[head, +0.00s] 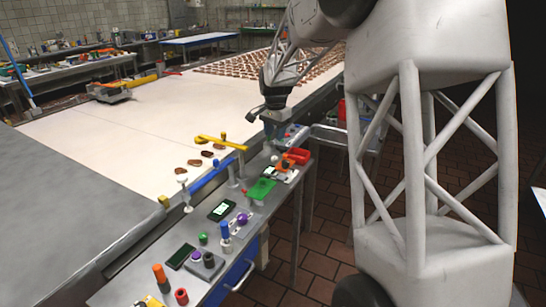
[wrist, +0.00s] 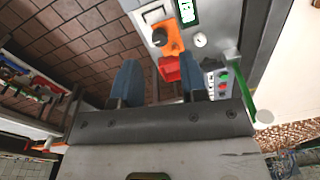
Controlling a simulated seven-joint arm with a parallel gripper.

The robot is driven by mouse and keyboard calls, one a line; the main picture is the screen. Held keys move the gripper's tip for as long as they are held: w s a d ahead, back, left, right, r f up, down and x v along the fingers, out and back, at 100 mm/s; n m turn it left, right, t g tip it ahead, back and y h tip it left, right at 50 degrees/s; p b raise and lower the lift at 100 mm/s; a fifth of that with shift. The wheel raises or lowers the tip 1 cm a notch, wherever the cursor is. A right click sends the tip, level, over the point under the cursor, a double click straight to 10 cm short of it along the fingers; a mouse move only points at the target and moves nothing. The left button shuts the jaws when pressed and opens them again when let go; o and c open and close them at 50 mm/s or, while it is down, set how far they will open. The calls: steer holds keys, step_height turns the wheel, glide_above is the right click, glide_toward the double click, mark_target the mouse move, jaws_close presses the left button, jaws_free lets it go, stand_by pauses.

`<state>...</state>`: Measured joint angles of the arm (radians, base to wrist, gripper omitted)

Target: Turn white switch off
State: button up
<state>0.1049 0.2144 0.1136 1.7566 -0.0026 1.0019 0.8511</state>
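A white rocker switch (wrist: 155,14) in a pale frame sits on the grey panel at the top of the wrist view, left of the orange plate. Whether it is on or off I cannot tell. I cannot make it out clearly in the head view. My gripper (wrist: 159,60) is open and empty, its two blue fingers apart. The switch lies beyond the fingertips, toward the left finger's side. In the head view my gripper (head: 272,127) hangs above the far end of the control table, near the red box.
An orange plate (wrist: 172,38) with a dark knob and a red box (wrist: 169,69) lie between and beyond the fingers. A button box (wrist: 216,80) is at the right. Several controls line the table, including a green plate (head: 261,189). A conveyor (head: 130,140) runs alongside.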

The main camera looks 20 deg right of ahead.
mark_target(275, 157)
steer(key=w+d+f+m, duration=0.1)
steer(key=w+f, duration=0.2)
steer(key=w, duration=0.1)
steer(key=w+d+f+m, duration=0.1)
steer(key=w+f, duration=0.3)
steer(key=w, duration=0.1)
steer(key=w+d+f+m, duration=0.1)
steer(key=w+d+f, duration=0.1)
steer(key=w+f, duration=0.1)
steer(key=shift+w+d+f+g, duration=0.1)
steer(key=shift+w+g, duration=0.05)
steer(key=shift+w, duration=0.3)
steer(key=shift+w+f+g, duration=0.1)
steer(key=shift+w+g, duration=0.05)
steer(key=shift+w, duration=0.25)
steer(key=shift+f, duration=0.2)
steer(key=shift+f, duration=3.75)
steer(key=shift+c, duration=0.3)
steer(key=c, duration=0.6)
